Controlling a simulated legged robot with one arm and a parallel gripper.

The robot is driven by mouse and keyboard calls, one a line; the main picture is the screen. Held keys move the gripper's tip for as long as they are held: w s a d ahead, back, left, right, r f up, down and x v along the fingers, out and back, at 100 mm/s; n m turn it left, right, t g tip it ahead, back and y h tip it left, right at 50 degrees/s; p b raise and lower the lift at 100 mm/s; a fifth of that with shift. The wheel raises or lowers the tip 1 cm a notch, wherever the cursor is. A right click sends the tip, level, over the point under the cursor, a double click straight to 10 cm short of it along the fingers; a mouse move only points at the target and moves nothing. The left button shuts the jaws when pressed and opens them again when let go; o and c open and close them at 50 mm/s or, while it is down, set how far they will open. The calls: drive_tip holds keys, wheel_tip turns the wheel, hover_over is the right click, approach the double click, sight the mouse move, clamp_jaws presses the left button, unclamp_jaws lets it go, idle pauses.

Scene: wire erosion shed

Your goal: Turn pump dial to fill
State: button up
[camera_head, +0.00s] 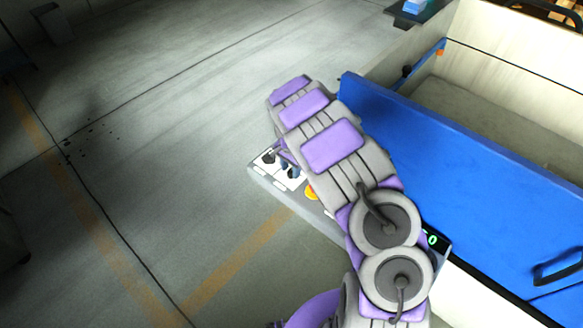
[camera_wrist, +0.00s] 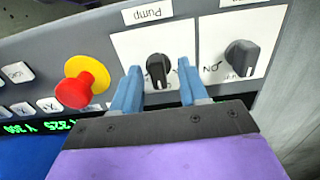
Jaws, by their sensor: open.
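The pump dial (camera_wrist: 158,68) is a black knob on a white plate under a label reading "Pump" in the wrist view. My gripper (camera_wrist: 157,76) is open, with one blue finger on each side of this dial. I cannot tell whether the fingers touch it. The position marks around the dial are partly hidden by the fingers, so its setting is unclear. In the head view my arm covers most of the control panel (camera_head: 258,173), and my gripper (camera_head: 287,165) shows only in part at the panel's far end.
A second black dial (camera_wrist: 240,57) sits right of the pump dial. A red mushroom button (camera_wrist: 80,86) on a yellow base is to its left, near white keys and a green display (camera_wrist: 40,128). A blue machine door (camera_head: 460,170) stands right of my arm. Open floor lies left.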

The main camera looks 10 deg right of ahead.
drive_tip(key=shift+a, duration=0.3)
drive_tip(key=shift+c, duration=0.2)
drive_tip(key=shift+d, duration=0.6)
drive_tip(key=c, duration=0.5)
drive_tip(key=shift+c, duration=1.3)
drive_tip(key=shift+a, duration=0.1)
clamp_jaws()
